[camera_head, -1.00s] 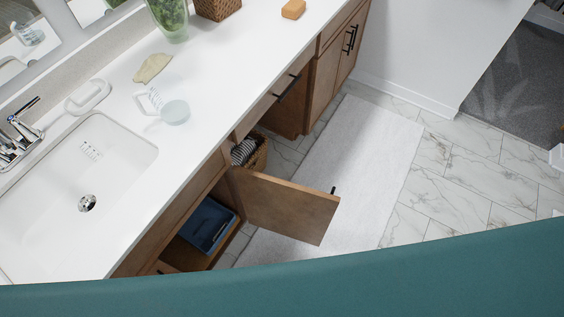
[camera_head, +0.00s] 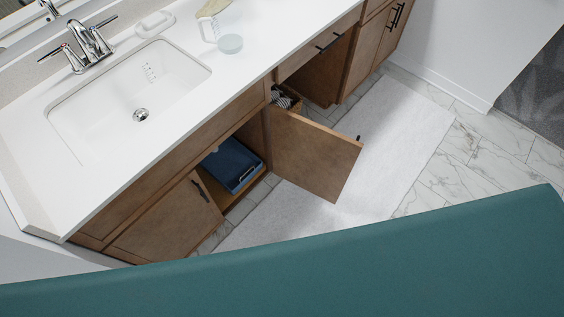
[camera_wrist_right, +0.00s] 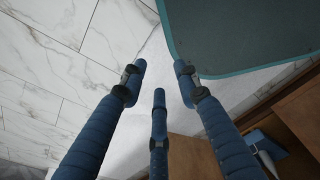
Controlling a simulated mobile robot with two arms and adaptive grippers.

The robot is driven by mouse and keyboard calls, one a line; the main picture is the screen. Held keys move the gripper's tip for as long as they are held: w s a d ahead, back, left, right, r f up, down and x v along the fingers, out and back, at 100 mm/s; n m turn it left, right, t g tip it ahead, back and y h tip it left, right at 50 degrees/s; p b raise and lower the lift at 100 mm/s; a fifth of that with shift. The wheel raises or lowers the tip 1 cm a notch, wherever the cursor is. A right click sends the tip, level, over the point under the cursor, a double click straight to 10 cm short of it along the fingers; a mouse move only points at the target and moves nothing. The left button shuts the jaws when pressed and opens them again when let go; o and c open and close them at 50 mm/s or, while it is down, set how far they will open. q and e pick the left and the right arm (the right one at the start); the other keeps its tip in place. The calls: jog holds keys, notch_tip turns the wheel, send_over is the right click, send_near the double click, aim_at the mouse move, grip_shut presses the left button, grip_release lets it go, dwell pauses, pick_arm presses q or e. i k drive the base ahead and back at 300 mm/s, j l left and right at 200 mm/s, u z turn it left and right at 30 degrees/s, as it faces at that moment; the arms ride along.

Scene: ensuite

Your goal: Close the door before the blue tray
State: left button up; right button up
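The brown wooden cabinet door (camera_head: 315,158) under the counter stands open, swung out over the floor. A short dark handle (camera_head: 358,138) sticks out at its free edge. The blue tray (camera_head: 231,163) lies inside the open cabinet left of this door. Something blue, likely the tray, also shows at the lower right of the right wrist view (camera_wrist_right: 265,146). My right gripper (camera_wrist_right: 159,76) has its blue fingers spread with nothing between them, above the pale mat. It does not show in the head view. My left gripper is not in view.
A closed cabinet door (camera_head: 165,222) is left of the tray. A basket (camera_head: 288,101) sits in the opening behind the open door. A white mat (camera_head: 385,130) lies on the marble floor (camera_head: 480,150). The white counter (camera_head: 270,45) with its sink (camera_head: 130,95) runs above.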

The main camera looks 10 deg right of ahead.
aim_at(320, 160)
jog(key=l+u, duration=0.1)
jog(key=u, duration=0.35)
jog(key=l+u, duration=0.1)
jog(key=u, duration=0.3)
jog(key=l+u, duration=0.15)
jog(key=u, duration=0.3)
jog(key=l+u, duration=0.1)
jog(key=u, duration=0.35)
jog(key=l+u, duration=0.15)
jog(key=u, duration=0.3)
jog(key=k+l, duration=0.2)
jog(key=l, duration=0.2)
jog(key=k+l, duration=0.2)
jog(key=l, duration=0.2)
jog(key=k+l, duration=0.25)
jog(key=l, duration=0.2)
jog(key=k+l, duration=0.2)
jog(key=l, duration=0.2)
jog(key=k+l, duration=0.2)
jog(key=l, duration=0.2)
jog(key=k+l, duration=0.2)
jog(key=l, duration=0.2)
jog(key=k+l, duration=0.2)
jog(key=l, duration=0.25)
jog(key=k+l, duration=0.25)
jog(key=l, duration=0.15)
jog(key=i+u, duration=0.05)
